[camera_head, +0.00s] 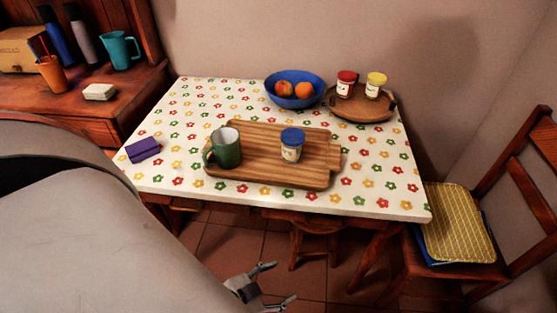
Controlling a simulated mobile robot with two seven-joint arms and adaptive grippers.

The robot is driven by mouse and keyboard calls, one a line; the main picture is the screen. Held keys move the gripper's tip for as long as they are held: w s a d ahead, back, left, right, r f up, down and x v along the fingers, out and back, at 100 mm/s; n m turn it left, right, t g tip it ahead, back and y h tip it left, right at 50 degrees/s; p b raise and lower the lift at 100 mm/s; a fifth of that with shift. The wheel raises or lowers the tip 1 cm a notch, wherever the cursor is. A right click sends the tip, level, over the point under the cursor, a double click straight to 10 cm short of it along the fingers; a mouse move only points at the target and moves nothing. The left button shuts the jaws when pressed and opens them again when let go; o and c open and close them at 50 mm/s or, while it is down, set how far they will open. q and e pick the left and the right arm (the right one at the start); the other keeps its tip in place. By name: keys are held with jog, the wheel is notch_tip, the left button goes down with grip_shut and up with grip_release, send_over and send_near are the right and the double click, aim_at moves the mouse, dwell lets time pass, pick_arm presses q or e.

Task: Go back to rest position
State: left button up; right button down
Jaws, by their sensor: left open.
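My left gripper (273,286) shows at the bottom centre. It is open and empty, in front of and below the table's front edge, over the tiled floor. A large part of my own body fills the lower left. My right gripper is not in view. The table (225,94) has a white cloth with coloured flowers. On it lies a wooden board (265,172), with a green mug (228,152) at its left and a blue-lidded jar (291,150) at its right.
A purple block (142,149) lies at the table's left. A blue bowl (284,99) with fruit and a round tray (343,109) with two jars stand at the back. A chair (531,196) with a yellow cushion (457,225) is at right. A wooden counter (124,90) is at left.

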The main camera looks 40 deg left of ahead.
pick_arm(q)
jog(key=shift+d+r+p, duration=0.25)
jog(key=shift+r+p, duration=0.7)
jog(key=shift+p, duration=0.25)
jog(key=shift+d+r+p, duration=0.25)
jog(key=shift+r+p, duration=0.75)
jog(key=shift+p, duration=0.2)
jog(key=shift+d+r+p, duration=0.25)
jog(key=shift+r+p, duration=0.7)
jog(key=shift+p, duration=0.25)
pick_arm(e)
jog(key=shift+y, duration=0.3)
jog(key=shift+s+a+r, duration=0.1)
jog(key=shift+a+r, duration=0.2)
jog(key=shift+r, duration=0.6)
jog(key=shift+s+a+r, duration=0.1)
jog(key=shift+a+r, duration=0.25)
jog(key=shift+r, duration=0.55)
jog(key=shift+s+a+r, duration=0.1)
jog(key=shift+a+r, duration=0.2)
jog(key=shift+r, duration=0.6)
